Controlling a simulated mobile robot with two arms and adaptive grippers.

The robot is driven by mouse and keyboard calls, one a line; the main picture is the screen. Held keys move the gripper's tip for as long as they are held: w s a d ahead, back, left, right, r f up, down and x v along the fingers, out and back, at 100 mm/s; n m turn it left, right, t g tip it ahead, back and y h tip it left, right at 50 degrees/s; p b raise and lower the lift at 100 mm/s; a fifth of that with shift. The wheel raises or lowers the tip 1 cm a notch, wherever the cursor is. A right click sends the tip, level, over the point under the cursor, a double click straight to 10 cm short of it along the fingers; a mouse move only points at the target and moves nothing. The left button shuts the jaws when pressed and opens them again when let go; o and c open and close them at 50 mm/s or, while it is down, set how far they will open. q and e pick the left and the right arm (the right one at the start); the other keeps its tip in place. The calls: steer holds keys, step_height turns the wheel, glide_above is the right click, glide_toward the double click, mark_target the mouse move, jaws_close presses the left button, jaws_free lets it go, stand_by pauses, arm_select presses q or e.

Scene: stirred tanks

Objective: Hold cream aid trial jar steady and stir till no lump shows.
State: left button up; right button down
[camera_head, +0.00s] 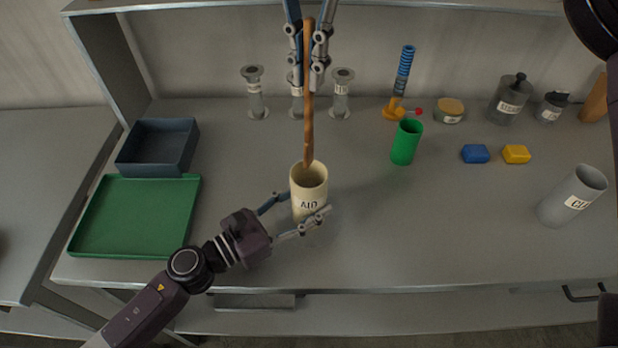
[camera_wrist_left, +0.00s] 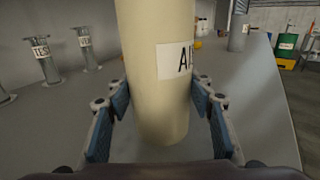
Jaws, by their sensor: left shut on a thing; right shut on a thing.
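The cream jar labelled AID (camera_head: 309,188) stands upright on the grey bench, front middle; it fills the middle of the left wrist view (camera_wrist_left: 158,95). My left gripper (camera_head: 296,212) is shut on the jar low down, one finger on each side; its fingers also show in the left wrist view (camera_wrist_left: 165,105). My right gripper (camera_head: 306,62) comes in from the top and is shut on the upper part of a long brown wooden stirrer (camera_head: 308,120). The stirrer stands nearly upright, its lower end at the jar's mouth. The jar's contents are hidden, so I cannot tell about lumps.
A green tray (camera_head: 85,240) and a dark blue-grey bin (camera_head: 127,165) are on the left. A green cup (camera_head: 406,142), blue block (camera_head: 475,153), yellow block (camera_head: 516,154) and a grey labelled cylinder (camera_head: 556,208) are on the right. Grey labelled stands (camera_head: 341,97) line the back.

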arm_select(q)
steer(key=o, duration=1.3)
steer(key=shift+s+a, duration=0.1)
steer(key=v, duration=1.1)
steer(key=shift+s+a, duration=0.2)
steer(key=shift+a, duration=0.15)
